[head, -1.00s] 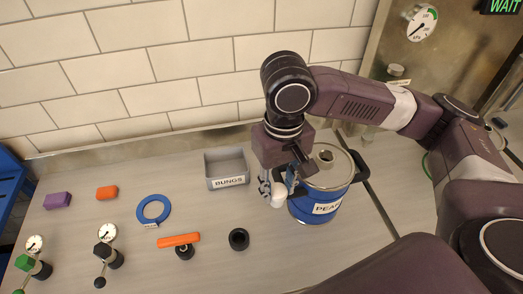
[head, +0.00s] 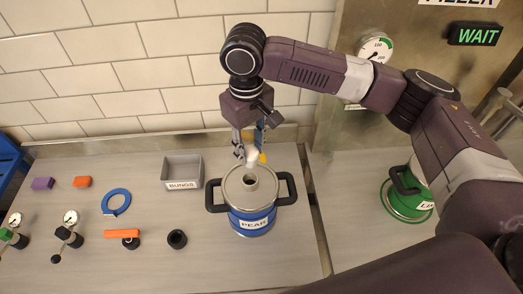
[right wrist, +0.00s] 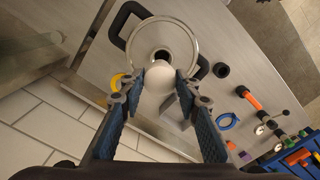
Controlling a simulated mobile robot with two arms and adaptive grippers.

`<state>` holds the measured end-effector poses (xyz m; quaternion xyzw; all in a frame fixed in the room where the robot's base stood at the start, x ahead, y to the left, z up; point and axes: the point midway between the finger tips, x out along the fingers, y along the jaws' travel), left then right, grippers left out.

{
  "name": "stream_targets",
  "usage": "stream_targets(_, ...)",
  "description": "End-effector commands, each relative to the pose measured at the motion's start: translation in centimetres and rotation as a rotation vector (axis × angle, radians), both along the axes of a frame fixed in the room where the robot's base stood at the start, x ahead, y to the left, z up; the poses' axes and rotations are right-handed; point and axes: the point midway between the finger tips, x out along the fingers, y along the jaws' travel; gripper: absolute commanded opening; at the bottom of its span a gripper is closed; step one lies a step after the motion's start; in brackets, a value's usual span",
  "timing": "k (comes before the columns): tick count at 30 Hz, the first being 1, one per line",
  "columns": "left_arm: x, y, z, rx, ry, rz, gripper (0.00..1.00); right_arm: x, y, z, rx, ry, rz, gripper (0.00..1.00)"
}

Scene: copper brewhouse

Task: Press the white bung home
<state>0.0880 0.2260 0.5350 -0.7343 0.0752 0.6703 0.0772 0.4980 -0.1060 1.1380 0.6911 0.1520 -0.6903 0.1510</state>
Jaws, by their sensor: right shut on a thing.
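The white bung (head: 252,157) is pinched between the fingertips of my right gripper (head: 251,146). It also shows as a pale rounded thing in the right wrist view (right wrist: 160,77). The blue keg (head: 252,222), labelled PEAR, stands upright on the bench with a steel top and two black handles. Its round open hole (head: 250,180) shows in the top, just below the bung in the head view. In the right wrist view the hole (right wrist: 162,56) is partly covered by the bung. The bung is apart from the hole. My left gripper is not in view.
A grey BUNGS tray (head: 168,184) stands left of the keg. A black ring (head: 177,239), orange-handled tool (head: 122,234), blue ring (head: 107,202) and gauges lie further left. A green keg (head: 398,202) stands right. Tiled wall is close behind.

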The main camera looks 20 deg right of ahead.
Motion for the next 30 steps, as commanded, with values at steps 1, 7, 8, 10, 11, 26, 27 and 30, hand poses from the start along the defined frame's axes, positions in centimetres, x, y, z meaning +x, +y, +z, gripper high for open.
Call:
stream_targets(1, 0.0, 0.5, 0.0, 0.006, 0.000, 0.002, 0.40, 0.0, 0.1, 0.0, 0.000, -0.001, 0.003, 0.01)
stream_targets(7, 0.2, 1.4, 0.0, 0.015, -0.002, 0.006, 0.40, 0.0, 0.0, 0.0, 0.000, -0.001, 0.001, 0.01)
stream_targets(8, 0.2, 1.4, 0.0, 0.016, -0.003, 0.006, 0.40, 0.0, 0.0, 0.0, 0.000, -0.001, 0.001, 0.01)
stream_targets(10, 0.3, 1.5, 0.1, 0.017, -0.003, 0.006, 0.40, 0.0, 0.0, 0.1, 0.000, -0.001, 0.000, 0.01)
stream_targets(11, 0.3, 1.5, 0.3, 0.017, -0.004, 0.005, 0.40, 0.0, 0.0, 0.1, 0.000, -0.001, -0.001, 0.01)
stream_targets(26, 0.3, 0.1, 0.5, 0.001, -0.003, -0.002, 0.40, 0.0, 0.0, -3.7, 0.000, 0.002, -0.013, 0.01)
stream_targets(27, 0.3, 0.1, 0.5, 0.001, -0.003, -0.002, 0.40, 0.0, 0.0, -4.1, 0.001, 0.001, -0.014, 0.01)
stream_targets(30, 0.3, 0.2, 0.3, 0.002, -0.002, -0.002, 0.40, 0.0, 0.0, -4.8, 0.000, 0.000, -0.014, 0.01)
